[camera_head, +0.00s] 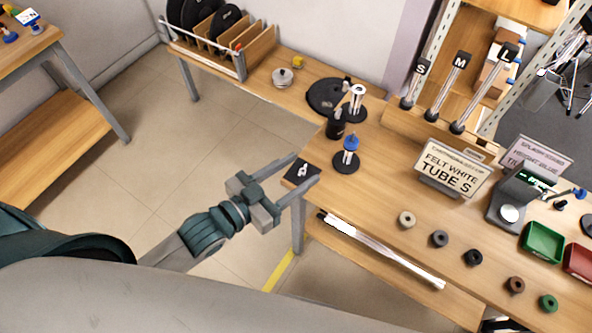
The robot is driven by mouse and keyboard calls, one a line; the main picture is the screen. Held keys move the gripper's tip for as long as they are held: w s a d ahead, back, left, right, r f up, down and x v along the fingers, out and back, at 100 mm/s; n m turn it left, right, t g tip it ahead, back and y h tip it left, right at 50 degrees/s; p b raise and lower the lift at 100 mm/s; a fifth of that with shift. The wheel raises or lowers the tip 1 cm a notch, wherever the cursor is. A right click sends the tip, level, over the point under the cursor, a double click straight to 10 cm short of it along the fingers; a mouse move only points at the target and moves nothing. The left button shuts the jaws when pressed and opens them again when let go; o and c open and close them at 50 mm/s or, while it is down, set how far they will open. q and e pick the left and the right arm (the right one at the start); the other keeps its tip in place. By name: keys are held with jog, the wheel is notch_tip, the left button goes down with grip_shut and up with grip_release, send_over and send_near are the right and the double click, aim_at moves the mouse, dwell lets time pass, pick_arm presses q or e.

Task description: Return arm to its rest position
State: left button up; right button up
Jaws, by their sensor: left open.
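My left gripper (290,182) comes in from the lower left and is open and empty. Its two grey fingers point right, beside the near left corner of the wooden workbench (380,190). My teal and grey left arm (205,230) stretches over the floor. My right gripper is not in view.
A black stand with a blue top (347,158) and a black cup (336,123) stand near the gripper. A sign (451,167), several small rings (439,239), a green tray (541,243) and a red tray (579,262) lie right. A white tube (385,252) runs below the bench's front edge. Open floor lies left.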

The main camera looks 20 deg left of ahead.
pick_arm(q)
jog(key=shift+f, duration=0.1)
dwell(0.6)
jog(key=s+a+f+n+g+y, duration=0.3)
jog(key=s+a+f+g+y, duration=0.3)
jog(key=f, duration=0.3)
jog(key=s+a+f+n+g+y, duration=0.1)
jog(key=s+a+f+g, duration=0.15)
jog(key=s, duration=0.35)
jog(key=s+a+f+n+g+y, duration=0.1)
jog(key=s+a+f+g+y, duration=0.1)
jog(key=s+a, duration=0.3)
notch_tip(320, 180, down, 28)
jog(key=d+b, duration=0.1)
jog(key=d, duration=0.1)
jog(key=s+a+f+g+b, duration=0.1)
jog(key=s+f, duration=0.9)
jog(key=s+a+f+g, duration=0.1)
jog(key=s+a+f, duration=0.1)
jog(key=s+f, duration=0.7)
jog(key=shift+s+a+f+m+b, duration=0.3)
jog(key=shift+s+f+m+b, duration=0.1)
jog(key=shift+f, duration=0.4)
